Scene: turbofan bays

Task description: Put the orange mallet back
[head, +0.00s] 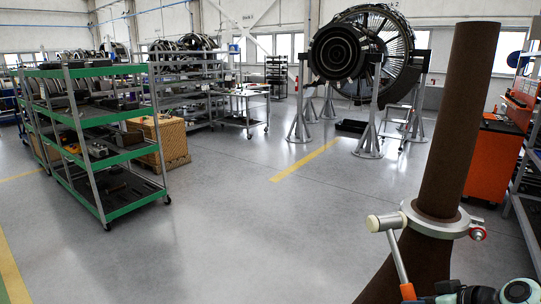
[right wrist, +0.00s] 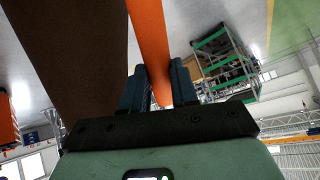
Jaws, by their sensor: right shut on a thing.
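My right gripper (head: 410,292) is at the bottom edge, shut on the lower handle. In the right wrist view the orange handle (right wrist: 150,40) runs up between the two dark fingers of my right gripper (right wrist: 157,85). The mallet head is at the left side of a silver ring (head: 437,219) around a brown post (head: 458,120); I cannot tell whether they touch. My left gripper is out of view.
A red-tipped knob (head: 478,233) sticks out on the ring's right side. A green-edged shelf cart (head: 100,165) stands at left, and a turbofan engine (head: 365,55) on stands at the back. An orange cabinet (head: 492,165) is behind the post. The middle floor is clear.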

